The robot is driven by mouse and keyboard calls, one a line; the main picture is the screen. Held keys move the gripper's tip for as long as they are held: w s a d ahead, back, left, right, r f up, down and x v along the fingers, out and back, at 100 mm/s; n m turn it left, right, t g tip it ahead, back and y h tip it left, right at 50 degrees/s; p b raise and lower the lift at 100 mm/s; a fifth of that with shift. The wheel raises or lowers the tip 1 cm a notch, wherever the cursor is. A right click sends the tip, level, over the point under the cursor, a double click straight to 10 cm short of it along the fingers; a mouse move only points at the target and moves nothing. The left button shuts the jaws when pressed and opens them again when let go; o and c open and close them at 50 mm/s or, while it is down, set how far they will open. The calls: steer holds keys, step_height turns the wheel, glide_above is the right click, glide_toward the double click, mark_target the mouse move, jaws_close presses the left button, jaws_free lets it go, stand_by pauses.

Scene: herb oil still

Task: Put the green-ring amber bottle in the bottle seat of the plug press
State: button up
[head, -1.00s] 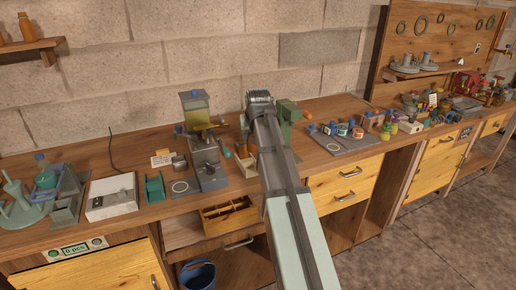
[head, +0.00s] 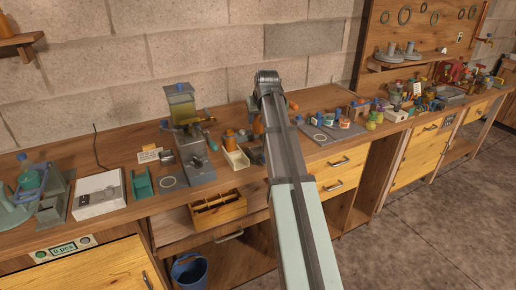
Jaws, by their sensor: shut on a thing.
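My arm reaches up the middle of the head view, and its far end hides what lies behind it. My gripper and anything in it are out of sight there. Small amber bottles (head: 231,136) stand on the bench just left of the arm, next to a cream tray (head: 236,158). I cannot make out a green ring on any of them. A small orange-brown shape (head: 292,106) shows just right of the arm's end, too small to identify. I cannot pick out the plug press or its bottle seat for certain; the green machine seen earlier is now hidden behind the arm.
A grey machine with a yellow container (head: 181,105) stands left of the arm. Further left are a green holder (head: 141,184) and a white box (head: 98,194). A grey mat (head: 333,130) with small coloured jars lies right of the arm.

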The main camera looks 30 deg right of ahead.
steer(key=shift+f, duration=4.75)
steer(key=shift+f, duration=0.1)
steer(key=o, duration=1.1)
steer(key=v, duration=1.2)
